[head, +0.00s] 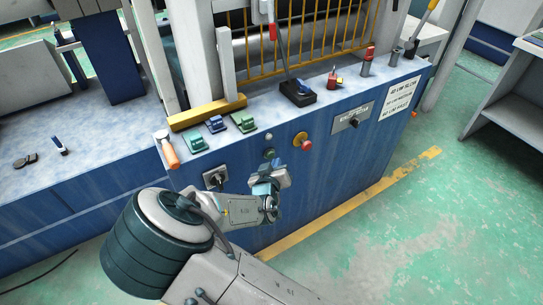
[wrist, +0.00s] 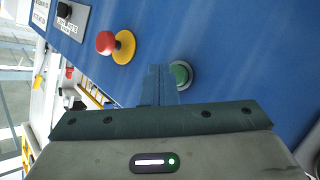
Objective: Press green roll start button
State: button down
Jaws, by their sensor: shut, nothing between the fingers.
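The green button (wrist: 181,74) sits in a pale ring on the blue front panel (wrist: 225,40). In the head view the green button (head: 268,153) shows small, just above my gripper (head: 272,172). In the wrist view the closed fingers of my gripper (wrist: 161,70) point at the panel, with nothing between them. The fingertips are right beside the green button and overlap the left edge of its ring. I cannot tell whether they touch the button or the panel.
A red mushroom button (head: 306,144) with a yellow collar (head: 299,138) is right of the green button. A small pale round fitting (head: 269,138) is above it. A black switch (head: 215,178) is to the left. Handles and small tools line the ledge above.

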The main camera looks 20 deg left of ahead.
jog(key=shift+w+a, duration=0.1)
jog(key=shift+w, duration=0.05)
dwell(0.7)
jog(key=shift+w+a, duration=0.15)
jog(key=shift+a, duration=0.05)
jog(key=shift+w+a, duration=0.3)
dwell(0.7)
jog(key=shift+w+a+r, duration=0.15)
jog(key=shift+w+a, duration=0.05)
jog(key=shift+a, duration=0.15)
dwell(0.7)
jog(key=shift+s, duration=0.1)
jog(key=shift+s+d, duration=0.6)
jog(key=shift+d, duration=0.2)
